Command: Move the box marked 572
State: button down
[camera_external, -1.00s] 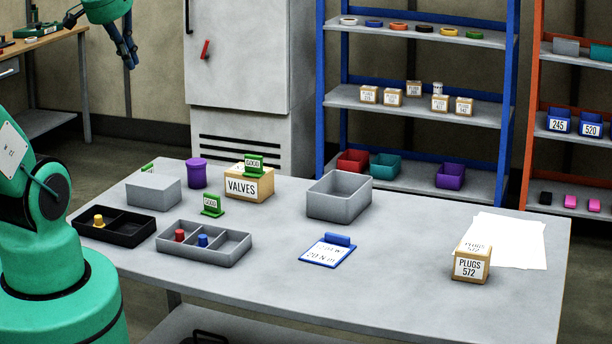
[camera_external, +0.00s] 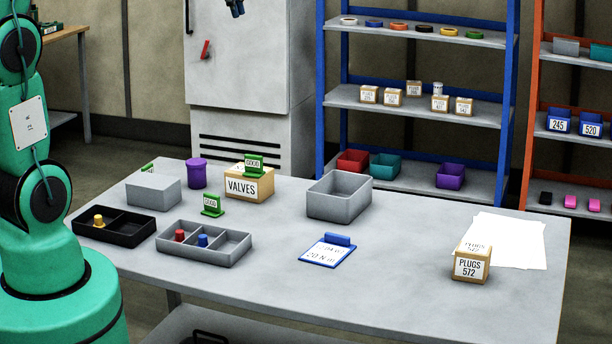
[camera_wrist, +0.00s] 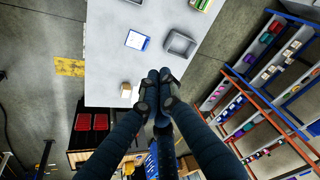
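The tan box marked PLUGS 572 (camera_external: 471,266) stands upright at the right part of the grey table, at the front left edge of some white paper sheets. In the wrist view it is a small tan block (camera_wrist: 126,88) left of my fingers. My gripper (camera_external: 236,8) is at the top of the external view, high in front of the grey cabinet, far from the box and mostly cut off. In the wrist view my dark fingers (camera_wrist: 159,76) lie close together with nothing visible between them. Whether they are fully shut is unclear.
White paper (camera_external: 510,240) lies behind the box. A blue clipboard (camera_external: 328,250), an open grey bin (camera_external: 340,197), a VALVES box (camera_external: 249,186) and divided trays (camera_external: 205,243) stand further left. The blue shelf (camera_external: 420,103) holds more tan boxes. The table around the box's front is clear.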

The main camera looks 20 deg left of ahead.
jog(key=w+d+f+m+g, duration=0.15)
jog(key=w+d+f, duration=0.45)
jog(key=d, duration=0.6)
jog(key=w+d+f+m, duration=0.35)
jog(key=w+d, duration=0.45)
jog(key=d, duration=0.4)
jog(key=w+d+f+m+g, duration=0.1)
jog(key=w+d+f+m, duration=0.1)
jog(key=w+d+f, duration=0.7)
jog(key=s+d+f+m, duration=0.1)
jog(key=d+f, duration=0.5)
jog(key=d, duration=0.4)
jog(key=s+d+f+m, duration=0.1)
jog(key=d+f+m, duration=0.1)
jog(key=d+f, duration=0.65)
jog(key=s+d+f+m, duration=0.1)
jog(key=s+d+f, duration=0.3)
jog(key=d+f, duration=0.3)
jog(key=s+d+f+m+g+y, duration=0.1)
jog(key=s+d+f, duration=0.3)
jog(key=d+f, duration=0.3)
notch_tip(320, 180, down, 2)
jog(key=shift+s+f+m, duration=0.15)
jog(key=shift+s+m, duration=0.15)
jog(key=shift+f, duration=0.15)
